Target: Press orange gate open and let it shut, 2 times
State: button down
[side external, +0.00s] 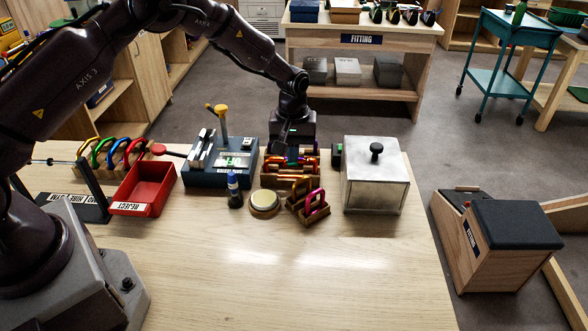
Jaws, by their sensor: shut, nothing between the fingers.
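The arm comes in from the left. The fingertips overlap the holder's back part in this view, and I cannot tell whether they touch anything. A magenta carabiner (314,202) stands in a small wooden stand just in front of the holder.
A metal box (375,180) stands to the right. The table front (300,280) is clear.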

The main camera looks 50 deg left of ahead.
jog(key=shift+r, duration=3.3)
jog(key=shift+w+a+f, duration=0.1)
jog(key=shift+w+f, duration=0.05)
jog(key=shift+f, duration=0.45)
jog(key=shift+w+a+f, duration=0.1)
jog(key=shift+a+f, duration=0.05)
jog(key=shift+f, duration=0.5)
jog(key=shift+w+a+f, duration=0.1)
jog(key=shift+w+f, duration=0.05)
jog(key=shift+f, duration=0.45)
jog(key=shift+f, duration=0.15)
jog(key=shift+f, duration=1.55)
jog(key=shift+r, duration=3.55)
